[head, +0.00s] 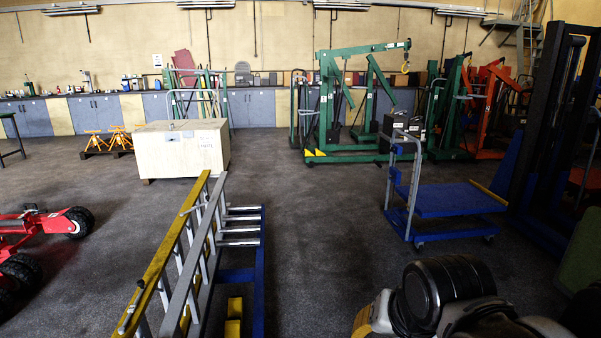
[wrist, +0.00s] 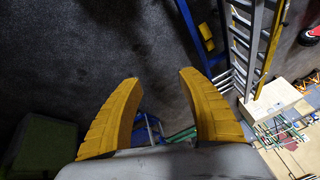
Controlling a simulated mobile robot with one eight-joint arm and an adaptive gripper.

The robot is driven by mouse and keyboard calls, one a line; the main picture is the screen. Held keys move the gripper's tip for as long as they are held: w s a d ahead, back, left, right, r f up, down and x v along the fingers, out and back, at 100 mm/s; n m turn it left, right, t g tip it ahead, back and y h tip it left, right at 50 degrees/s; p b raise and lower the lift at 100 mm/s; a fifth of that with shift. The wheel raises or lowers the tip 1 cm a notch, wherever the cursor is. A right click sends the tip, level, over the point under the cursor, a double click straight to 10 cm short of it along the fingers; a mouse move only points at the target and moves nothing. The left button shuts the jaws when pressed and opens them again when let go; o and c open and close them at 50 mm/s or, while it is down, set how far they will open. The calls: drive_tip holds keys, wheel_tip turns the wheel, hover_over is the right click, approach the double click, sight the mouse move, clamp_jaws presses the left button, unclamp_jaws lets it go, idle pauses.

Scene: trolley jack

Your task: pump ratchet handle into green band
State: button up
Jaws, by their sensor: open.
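My gripper (wrist: 159,78) shows in the wrist view as two yellow fingers spread apart, with nothing between their tips. Dark floor and distant equipment lie beyond it. A red wheeled machine (head: 72,219) with black tyres is cut off by the left edge of the head view, and I cannot tell whether it is the trolley jack. A bit of red and black (wrist: 311,36) shows at the wrist view's right edge. I cannot make out a ratchet handle or a green band in either view. My gripper touches nothing that I can see.
A yellow and grey ladder (head: 190,255) lies by a blue frame (head: 260,290) in front. A white crate (head: 180,150) stands behind it. A blue trolley (head: 450,201) stands right, green hoists (head: 330,120) at the back. The middle floor is clear.

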drive_tip(key=s+d+f+n+t, duration=0.1)
drive_tip(key=s+d+f+n, duration=0.1)
drive_tip(key=s+d, duration=0.3)
drive_tip(key=shift+d+n+t+h, duration=0.2)
drive_tip(key=shift+n+t+h, duration=0.15)
drive_tip(key=shift+n, duration=0.35)
clamp_jaws()
drive_tip(key=shift+w+a+r, duration=0.1)
